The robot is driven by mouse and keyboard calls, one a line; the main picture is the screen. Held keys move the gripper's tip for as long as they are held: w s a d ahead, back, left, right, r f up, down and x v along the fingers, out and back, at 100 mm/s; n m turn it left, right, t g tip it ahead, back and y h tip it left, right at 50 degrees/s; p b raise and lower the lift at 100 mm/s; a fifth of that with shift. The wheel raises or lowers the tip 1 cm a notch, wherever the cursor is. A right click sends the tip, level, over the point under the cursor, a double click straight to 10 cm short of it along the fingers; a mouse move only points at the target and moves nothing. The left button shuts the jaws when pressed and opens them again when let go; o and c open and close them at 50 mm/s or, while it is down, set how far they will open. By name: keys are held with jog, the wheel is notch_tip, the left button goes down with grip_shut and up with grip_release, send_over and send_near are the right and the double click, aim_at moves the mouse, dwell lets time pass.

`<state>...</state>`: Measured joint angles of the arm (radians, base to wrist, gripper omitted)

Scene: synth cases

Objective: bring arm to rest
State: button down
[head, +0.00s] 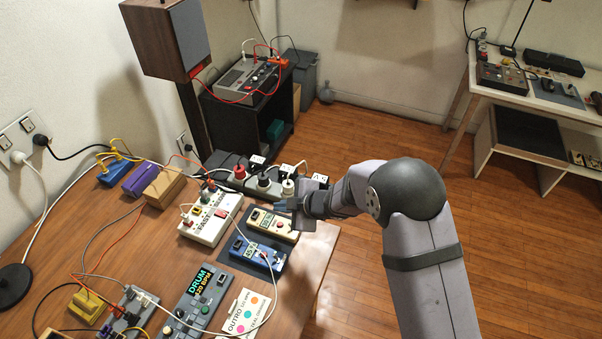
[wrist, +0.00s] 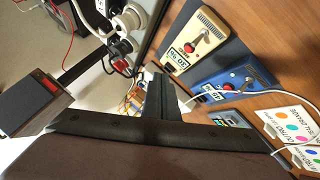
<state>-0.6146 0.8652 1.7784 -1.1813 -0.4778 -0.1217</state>
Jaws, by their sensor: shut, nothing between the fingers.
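My gripper (head: 284,206) is shut and empty. In the head view it is at the far right part of the wooden table, above the cream box (head: 268,224) and close to the power strip (head: 262,186). My arm comes in from the right, over the floor. In the wrist view the closed fingers (wrist: 160,98) point away from the camera, with the cream box (wrist: 197,40) and the blue box (wrist: 228,80) to their right. I cannot tell from the views whether the fingers touch anything.
The table (head: 140,270) holds several boxes and cables, among them a white box (head: 207,228), a drum box (head: 194,302) and a card with coloured dots (head: 243,313). A speaker (head: 165,40) stands behind. Open floor (head: 370,130) lies right of the table.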

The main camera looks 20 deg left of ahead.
jog(key=d, duration=0.1)
jog(key=w+d+f+m+h, duration=0.1)
jog(key=w+d+f+t+h, duration=0.1)
jog(key=d, duration=0.1)
jog(key=shift+w+f+m, duration=0.15)
jog(key=shift+m, duration=0.25)
jog(key=d+f+m+h, duration=0.1)
jog(key=d, duration=0.1)
jog(key=s+d+f+m+h, duration=0.1)
jog(key=d+f, duration=0.1)
jog(key=d, duration=0.1)
jog(key=d+f+m+h, duration=0.1)
jog(key=d+h, duration=0.1)
jog(key=d, duration=0.1)
jog(key=shift+s+d+f+m, duration=0.15)
jog(key=shift+f+m, duration=0.1)
jog(key=shift+m, duration=0.05)
jog(key=s+d+r+m+g+h, duration=0.3)
jog(key=s+d+m+g+h, duration=0.4)
jog(key=s+d, duration=1.1)
jog(key=s+d+r+m+y, duration=0.3)
jog(key=s+d+r+m, duration=0.2)
jog(key=s+r+m, duration=0.15)
jog(key=w+d+r+m+t+y, duration=0.1)
jog(key=w+d+r+m+t, duration=0.2)
jog(key=w+d+r+m, duration=0.1)
notch_tip(320, 180, up, 3)
jog(key=shift+w+d+r, duration=0.2)
jog(key=shift+w+d, duration=0.4)
jog(key=shift+d, duration=0.6)
